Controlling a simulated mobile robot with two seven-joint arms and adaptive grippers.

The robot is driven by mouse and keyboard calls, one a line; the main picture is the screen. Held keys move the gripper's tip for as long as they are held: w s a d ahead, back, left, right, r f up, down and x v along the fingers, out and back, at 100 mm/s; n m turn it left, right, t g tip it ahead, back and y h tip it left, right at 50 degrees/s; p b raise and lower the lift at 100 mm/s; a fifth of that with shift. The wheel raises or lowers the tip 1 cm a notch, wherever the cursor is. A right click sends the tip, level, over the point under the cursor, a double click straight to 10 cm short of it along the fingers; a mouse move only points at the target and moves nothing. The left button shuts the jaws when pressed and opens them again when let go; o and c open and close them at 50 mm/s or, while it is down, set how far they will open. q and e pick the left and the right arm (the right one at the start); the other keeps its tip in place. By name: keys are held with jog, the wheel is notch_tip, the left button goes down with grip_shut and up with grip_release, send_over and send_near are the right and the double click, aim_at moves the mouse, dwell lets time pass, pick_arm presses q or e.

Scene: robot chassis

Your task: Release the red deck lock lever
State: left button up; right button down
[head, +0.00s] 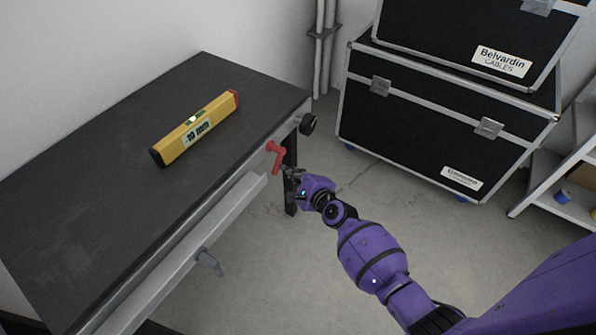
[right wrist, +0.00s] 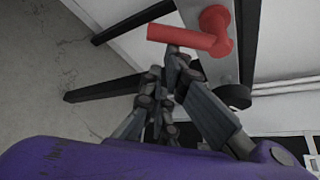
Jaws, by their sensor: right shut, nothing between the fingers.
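The red deck lock lever (head: 276,155) is mounted on the front side of the dark-topped table (head: 92,135), near its right corner. In the head view its handle points down from its hub. The lever also shows in the right wrist view (right wrist: 190,38), with its handle across the fingertips' line. My right gripper (head: 291,173) is shut and empty, with its fingertips close to the lever handle. In the right wrist view the gripper (right wrist: 179,56) has its tips at the handle's edge; I cannot tell whether they touch. My left gripper is out of view.
A yellow spirit level (head: 196,127) lies on the table top. A black knob (head: 307,124) is at the table's corner, just beyond the lever. A grey rail (head: 180,255) runs along the table's front. Black cases (head: 440,115) stand behind; the floor between is clear.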

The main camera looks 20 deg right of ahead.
aim_at(275, 173)
jog(key=a+r+m+g+y+p, duration=0.1)
jog(key=p, duration=0.1)
jog(key=s+a+m+g+y+p, duration=0.1)
jog(key=m+p, duration=0.1)
jog(key=p, duration=0.1)
jog(key=a+r+m+g+y+p, duration=0.1)
jog(key=m+p, duration=0.1)
jog(key=shift+s+r+g, duration=0.35)
jog(key=shift+s+g, duration=0.05)
jog(key=shift+s+a+m, duration=0.1)
jog(key=shift+m, duration=0.2)
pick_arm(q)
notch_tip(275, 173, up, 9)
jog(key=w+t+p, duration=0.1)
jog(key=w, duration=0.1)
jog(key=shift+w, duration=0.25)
pick_arm(e)
jog(key=shift+s+a+r, duration=0.1)
jog(key=shift+s+a, duration=0.05)
jog(key=shift+s, duration=0.1)
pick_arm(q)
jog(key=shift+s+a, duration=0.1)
